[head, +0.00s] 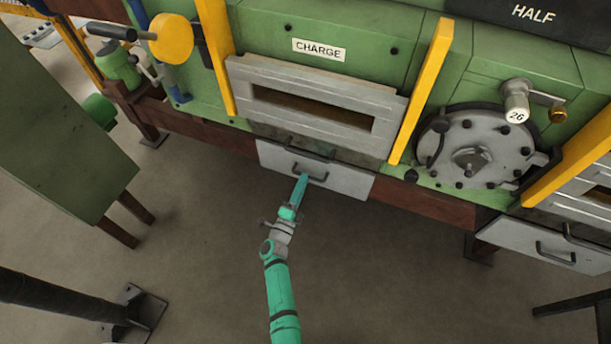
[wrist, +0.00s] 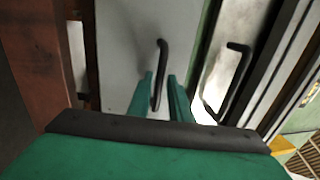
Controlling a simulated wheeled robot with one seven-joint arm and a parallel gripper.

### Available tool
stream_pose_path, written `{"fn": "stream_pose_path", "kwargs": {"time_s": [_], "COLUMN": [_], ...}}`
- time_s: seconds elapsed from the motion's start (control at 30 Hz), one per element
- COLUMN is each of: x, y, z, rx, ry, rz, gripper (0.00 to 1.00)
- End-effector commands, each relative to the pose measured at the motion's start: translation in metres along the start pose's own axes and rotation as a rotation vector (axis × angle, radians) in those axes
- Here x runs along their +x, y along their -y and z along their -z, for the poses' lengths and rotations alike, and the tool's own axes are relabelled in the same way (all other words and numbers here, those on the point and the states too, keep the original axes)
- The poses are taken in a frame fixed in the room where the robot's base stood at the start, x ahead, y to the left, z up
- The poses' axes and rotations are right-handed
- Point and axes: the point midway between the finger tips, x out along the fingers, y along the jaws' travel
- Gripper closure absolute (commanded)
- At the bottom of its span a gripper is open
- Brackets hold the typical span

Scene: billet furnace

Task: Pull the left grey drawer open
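The left grey drawer (head: 345,182) sits low under the CHARGE door of the green furnace. Its dark bar handle (head: 318,178) is on the front. In the wrist view the drawer front (wrist: 120,50) fills the middle left, and the handle (wrist: 161,60) runs between the two green fingers. My gripper (head: 304,178) is at the handle in the head view; in the wrist view my gripper (wrist: 160,78) has its fingers apart, one on each side of the bar, with gaps visible. I cannot tell whether either finger touches it.
A second dark handle (wrist: 235,75) lies just right of the fingers in the wrist view. Another grey drawer (head: 525,240) is at the far right. A green cabinet (head: 60,140) stands left, and a dark post (head: 60,298) lower left. The floor before the drawer is clear apart from my arm.

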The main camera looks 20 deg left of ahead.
Motion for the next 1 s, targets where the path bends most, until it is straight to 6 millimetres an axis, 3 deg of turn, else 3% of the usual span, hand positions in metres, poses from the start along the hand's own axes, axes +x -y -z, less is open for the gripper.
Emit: {"fn": "stream_pose_path", "kwargs": {"time_s": [0.2, 0.6, 0.7, 1.0], "x": [0.025, 0.032, 0.032, 0.029], "y": [0.000, 0.000, 0.000, 0.000], "z": [-0.001, 0.000, 0.000, 0.000], "rx": [-0.001, -0.001, -0.001, -0.001], "ry": [0.001, 0.001, 0.001, 0.001], "rz": [0.000, 0.000, 0.000, -0.001], "gripper": [0.81, 0.81, 1.00, 1.00]}}
